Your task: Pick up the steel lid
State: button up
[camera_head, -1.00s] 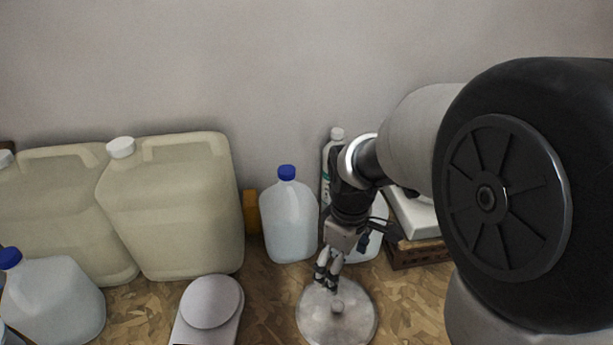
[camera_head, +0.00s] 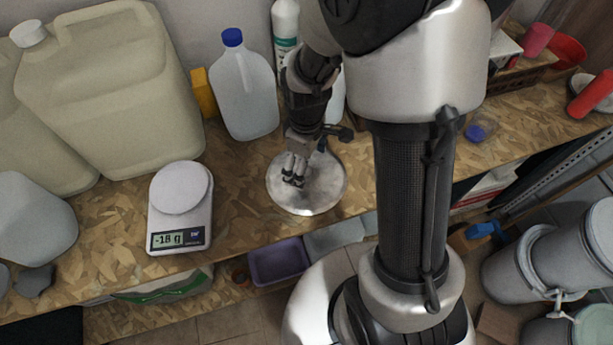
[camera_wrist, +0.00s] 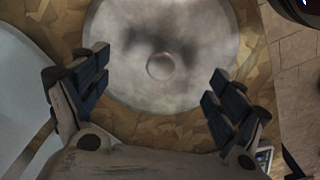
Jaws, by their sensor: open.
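The steel lid (camera_head: 318,193) is a round grey metal disc lying on the chipboard bench near its front edge. In the wrist view the lid (camera_wrist: 130,75) fills the upper middle, with its round knob (camera_wrist: 160,66) near the centre. My gripper (camera_head: 293,177) is just above the lid in the head view, pointing down, and covers the knob there. In the wrist view my gripper (camera_wrist: 158,90) is open and empty, its two fingers spread to either side, with the knob between and slightly beyond them. I cannot tell the exact height above the lid.
A blue-capped jug (camera_head: 245,95) and a white bottle (camera_head: 285,25) stand behind the lid. A kitchen scale (camera_head: 180,205) reading -18 g sits to the left, beside large beige canisters (camera_head: 110,90). The bench between scale and lid is clear. A purple tray (camera_head: 278,262) is below the edge.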

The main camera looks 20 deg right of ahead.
aim_at(307, 171)
notch_tip(307, 171, down, 3)
jog(key=shift+f+b, duration=0.15)
jog(key=shift+b, duration=0.2)
jog(key=shift+c, duration=0.2)
jog(key=shift+s, duration=0.15)
grip_shut()
dwell(0.6)
